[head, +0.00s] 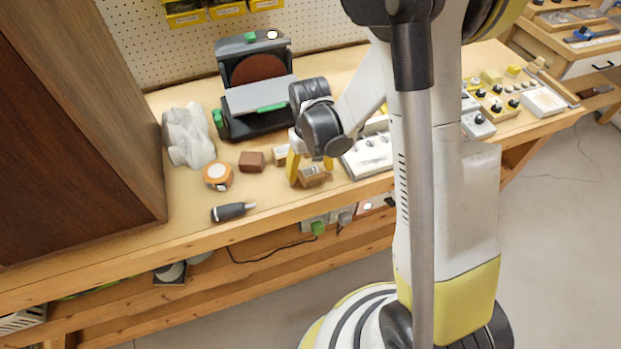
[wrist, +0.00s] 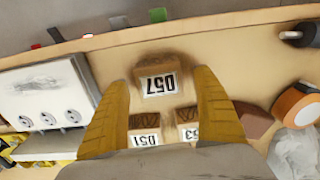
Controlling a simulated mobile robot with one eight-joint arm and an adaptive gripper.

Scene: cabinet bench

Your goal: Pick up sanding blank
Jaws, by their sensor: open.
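Several small wooden blocks with printed number labels lie on the bench; I take them as the sanding blanks. Another block (head: 281,155) shows just behind. Whether the fingers touch any block cannot be told.
A sander (head: 256,95) stands behind. A white panel (head: 368,156) is close on the right.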

